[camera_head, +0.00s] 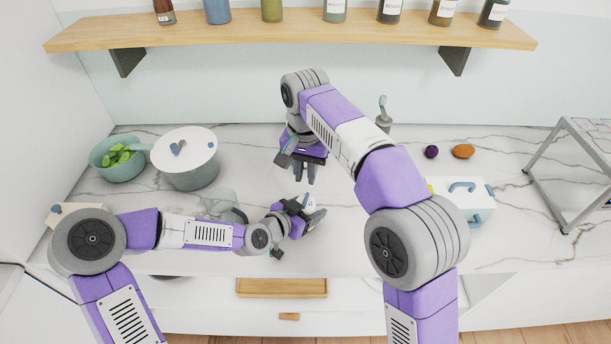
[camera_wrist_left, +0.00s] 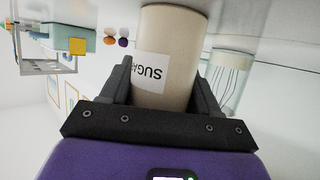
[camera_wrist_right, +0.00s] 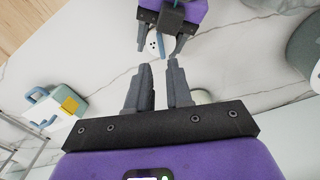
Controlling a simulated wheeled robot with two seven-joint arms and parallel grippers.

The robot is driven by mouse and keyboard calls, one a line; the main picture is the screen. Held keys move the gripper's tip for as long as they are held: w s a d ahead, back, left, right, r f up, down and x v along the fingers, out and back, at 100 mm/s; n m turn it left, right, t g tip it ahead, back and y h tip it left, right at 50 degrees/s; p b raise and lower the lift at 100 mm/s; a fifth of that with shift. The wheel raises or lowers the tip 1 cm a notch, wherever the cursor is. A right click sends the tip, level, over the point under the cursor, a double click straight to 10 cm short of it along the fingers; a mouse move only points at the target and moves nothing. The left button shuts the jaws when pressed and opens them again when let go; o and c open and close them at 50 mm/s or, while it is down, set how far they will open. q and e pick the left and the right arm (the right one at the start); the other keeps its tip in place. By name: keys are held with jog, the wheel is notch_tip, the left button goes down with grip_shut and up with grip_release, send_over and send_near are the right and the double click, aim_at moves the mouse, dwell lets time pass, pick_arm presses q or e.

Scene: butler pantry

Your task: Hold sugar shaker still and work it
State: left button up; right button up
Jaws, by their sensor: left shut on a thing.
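The sugar shaker (camera_wrist_left: 170,42) is a cream cylinder with a white label reading "SUGA" in the left wrist view. Its white top with dark holes (camera_wrist_right: 157,45) shows in the right wrist view, and a little of it shows in the head view (camera_head: 309,201). My left gripper (camera_head: 313,215) is shut on the shaker's body, one finger on each side. My right gripper (camera_head: 305,181) points down beyond the shaker, empty, with a gap between its fingers. In the right wrist view its fingertips (camera_wrist_right: 160,64) are near the shaker's top; I cannot tell the exact distance.
A lidded pot (camera_head: 187,172) and a green bowl (camera_head: 118,170) stand at the left. A clear glass jar (camera_head: 222,204) is behind my left forearm. A pale blue-handled box (camera_head: 470,204) and a metal rack (camera_head: 575,180) are at the right. A bottle shelf (camera_head: 290,32) spans the back.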

aim_at(306, 198)
notch_tip(306, 198, down, 8)
jog(key=shift+w+f, duration=0.15)
jog(key=shift+f, duration=0.05)
dwell(0.8)
grip_shut()
